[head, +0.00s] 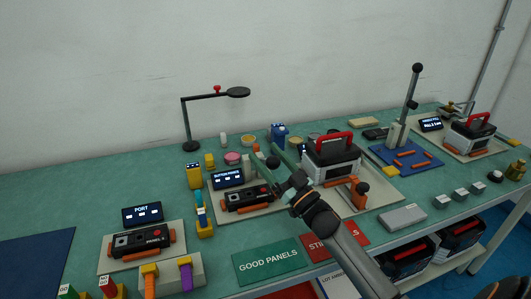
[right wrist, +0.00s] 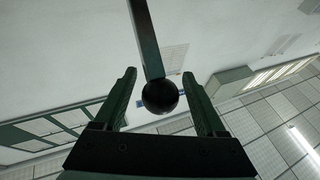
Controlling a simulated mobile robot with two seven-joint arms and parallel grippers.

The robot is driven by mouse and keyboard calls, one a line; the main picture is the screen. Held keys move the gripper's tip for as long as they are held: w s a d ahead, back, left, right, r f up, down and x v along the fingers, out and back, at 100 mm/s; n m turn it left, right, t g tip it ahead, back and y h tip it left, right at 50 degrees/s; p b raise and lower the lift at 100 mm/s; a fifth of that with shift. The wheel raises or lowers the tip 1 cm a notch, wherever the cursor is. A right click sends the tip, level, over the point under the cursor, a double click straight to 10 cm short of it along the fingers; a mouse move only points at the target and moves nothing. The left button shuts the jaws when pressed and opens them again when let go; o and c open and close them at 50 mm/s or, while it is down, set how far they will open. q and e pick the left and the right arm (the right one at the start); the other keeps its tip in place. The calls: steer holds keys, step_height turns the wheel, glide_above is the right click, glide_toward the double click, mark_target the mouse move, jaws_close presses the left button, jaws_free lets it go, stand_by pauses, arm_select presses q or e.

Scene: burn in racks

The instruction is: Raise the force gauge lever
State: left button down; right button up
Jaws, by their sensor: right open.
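My right gripper (head: 284,162) reaches over the button force station, beside its display (head: 228,178). Its two green fingers (right wrist: 160,92) are open in the right wrist view. A round black knob (right wrist: 160,96) on a straight grey bar (right wrist: 146,38) sits between the fingers, with a gap on both sides. It appears to be the force gauge lever's end. In the head view a small dark knob (head: 273,162) shows next to the fingers, and the rest of the lever is hard to make out behind my gripper. My left gripper is out of view.
A black panel (head: 247,199) lies in the station beside the gripper. A grey tester with a red handle (head: 332,157) stands close to its right. Green (head: 267,261) and red (head: 337,241) mats lie in front. A tall ball-topped lever (head: 414,85) rises farther right.

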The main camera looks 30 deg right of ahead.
steer(key=shift+w+a+r, duration=0.1)
steer(key=shift+w+r, duration=0.1)
steer(key=shift+w, duration=0.3)
jaws_close()
stand_by(0.3)
stand_by(0.8)
